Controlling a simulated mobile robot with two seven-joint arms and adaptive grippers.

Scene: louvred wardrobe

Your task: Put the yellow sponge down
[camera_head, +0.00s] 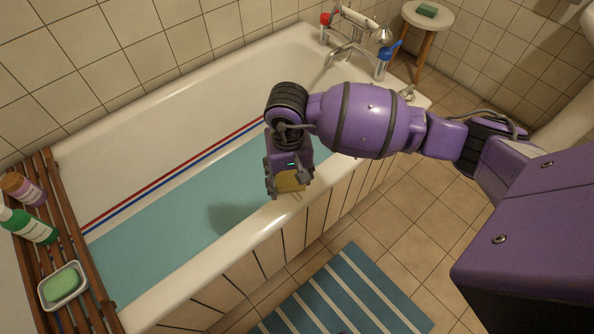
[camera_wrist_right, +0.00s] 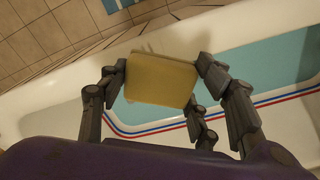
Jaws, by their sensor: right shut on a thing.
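The yellow sponge (camera_head: 291,181) is held in my right gripper (camera_head: 287,186), over the near rim of the bathtub (camera_head: 262,222). In the right wrist view the sponge (camera_wrist_right: 161,79) sits between the dark fingers of the gripper (camera_wrist_right: 160,80), which press on its two sides. The tub's water and white rim show behind and below it. I cannot tell whether the sponge touches the rim. My left gripper is not in view.
A wooden rack (camera_head: 84,248) across the tub's left end holds bottles and a green soap (camera_head: 61,285) in a dish. Taps (camera_head: 352,45) stand at the far end. A stool (camera_head: 428,18) holds a green block. A striped mat (camera_head: 345,295) lies on the tiled floor.

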